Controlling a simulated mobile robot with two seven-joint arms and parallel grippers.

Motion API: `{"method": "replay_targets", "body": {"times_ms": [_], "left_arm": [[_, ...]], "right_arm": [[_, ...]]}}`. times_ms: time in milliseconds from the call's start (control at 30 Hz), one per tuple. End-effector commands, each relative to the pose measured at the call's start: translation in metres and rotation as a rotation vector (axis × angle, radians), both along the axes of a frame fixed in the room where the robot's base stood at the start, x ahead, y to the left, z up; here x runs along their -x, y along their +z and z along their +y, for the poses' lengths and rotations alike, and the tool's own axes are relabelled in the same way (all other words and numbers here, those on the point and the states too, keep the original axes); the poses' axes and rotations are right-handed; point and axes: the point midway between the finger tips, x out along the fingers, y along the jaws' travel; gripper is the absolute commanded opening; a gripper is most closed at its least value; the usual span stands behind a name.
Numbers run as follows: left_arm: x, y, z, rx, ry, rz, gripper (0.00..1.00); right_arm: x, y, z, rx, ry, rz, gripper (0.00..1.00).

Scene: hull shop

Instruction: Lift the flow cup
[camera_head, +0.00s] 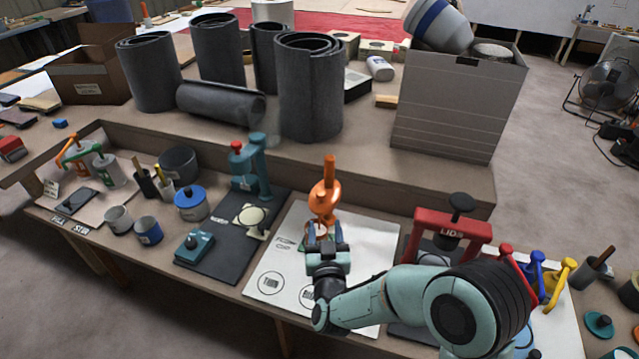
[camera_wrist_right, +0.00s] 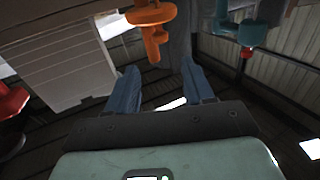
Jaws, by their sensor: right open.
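The orange flow cup (camera_head: 325,195) stands upright over the white mat, with a tall stem on top and a rounded body. In the right wrist view the orange flow cup (camera_wrist_right: 152,18) shows at the top edge, partly cut off, between and beyond the fingertips. My right gripper (camera_head: 325,236) is in front of it, low over the mat, with blue fingers apart. In the wrist view my right gripper (camera_wrist_right: 158,75) is open, with nothing between its fingers. The cup's lower part is partly hidden by the gripper. My left gripper is not in view.
The white mat (camera_head: 385,240) has printed circles. A teal stand (camera_head: 262,165) on a dark mat is to the left, and a red press frame (camera_head: 440,225) to the right. A raised shelf with dark rolls (camera_head: 310,90) and a grey bin (camera_head: 450,110) stands behind.

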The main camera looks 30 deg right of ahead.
Motion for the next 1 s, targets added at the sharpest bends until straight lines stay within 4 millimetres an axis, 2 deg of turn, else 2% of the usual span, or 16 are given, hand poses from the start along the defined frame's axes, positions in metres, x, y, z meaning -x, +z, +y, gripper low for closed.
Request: {"method": "replay_targets", "body": {"times_ms": [133,267,500,700,1000], "left_arm": [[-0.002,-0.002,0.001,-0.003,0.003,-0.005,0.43],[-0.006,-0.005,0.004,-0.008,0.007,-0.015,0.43],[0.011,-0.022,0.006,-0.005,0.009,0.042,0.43],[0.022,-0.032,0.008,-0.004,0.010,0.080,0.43],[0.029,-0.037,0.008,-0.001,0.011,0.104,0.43]], "right_arm": [[-0.008,-0.001,-0.004,0.000,-0.001,-0.001,0.52],[-0.026,-0.001,-0.014,0.001,-0.001,-0.002,0.52],[-0.073,-0.002,-0.038,0.000,-0.001,-0.001,0.52],[-0.103,-0.002,-0.052,0.001,0.000,0.000,0.52],[-0.119,-0.001,-0.061,0.000,0.001,0.001,0.52]]}}
